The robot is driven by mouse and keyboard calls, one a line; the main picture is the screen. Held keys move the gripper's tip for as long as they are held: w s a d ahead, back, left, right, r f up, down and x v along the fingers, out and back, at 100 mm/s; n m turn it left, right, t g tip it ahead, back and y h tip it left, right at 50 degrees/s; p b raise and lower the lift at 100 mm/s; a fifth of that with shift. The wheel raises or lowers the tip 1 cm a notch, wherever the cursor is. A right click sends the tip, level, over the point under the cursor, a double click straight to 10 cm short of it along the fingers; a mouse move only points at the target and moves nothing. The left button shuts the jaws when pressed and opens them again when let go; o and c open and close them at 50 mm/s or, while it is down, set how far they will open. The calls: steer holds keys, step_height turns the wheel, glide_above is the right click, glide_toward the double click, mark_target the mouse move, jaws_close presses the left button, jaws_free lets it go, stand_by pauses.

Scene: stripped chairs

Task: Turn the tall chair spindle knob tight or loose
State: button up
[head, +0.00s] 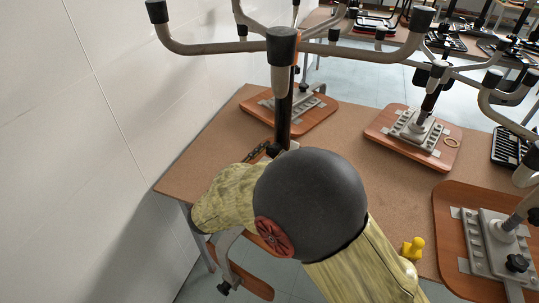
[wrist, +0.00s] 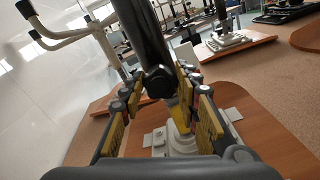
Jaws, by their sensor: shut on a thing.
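The tall chair spindle (wrist: 142,32) rises black and slightly tilted in the wrist view. Its dark knob (wrist: 157,82) sits low on the spindle, close in front of the camera. My gripper (wrist: 158,90) has its yellow-padded fingers on both sides of the knob and is shut on it. In the head view the spindle (head: 284,118) stands at the back left of the table under an upturned star base. There my own arm hides the knob and most of the gripper. The grey mount (wrist: 180,140) and wooden seat board (wrist: 220,120) lie below the fingers.
The brown table (head: 205,165) stands by a white wall (head: 70,140) at left. Other upturned chairs rest on wooden seats (head: 385,135) at centre and right (head: 448,225). A yellow object (head: 413,247) lies near the table's front edge. Metal legs overhang the table.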

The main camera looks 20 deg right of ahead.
steer(key=m+b, duration=0.2)
steer(key=m, duration=0.3)
steer(key=shift+s+f+m, duration=0.1)
steer(key=shift+f+m, duration=0.05)
steer(key=shift+m, duration=0.15)
steer(key=m, duration=0.5)
steer(key=shift+d+b, duration=0.1)
steer(key=shift+b, duration=0.25)
steer(key=shift+m, duration=0.3)
steer(key=o, duration=1.2)
steer(key=shift+c, duration=0.2)
steer(key=v, duration=1.2)
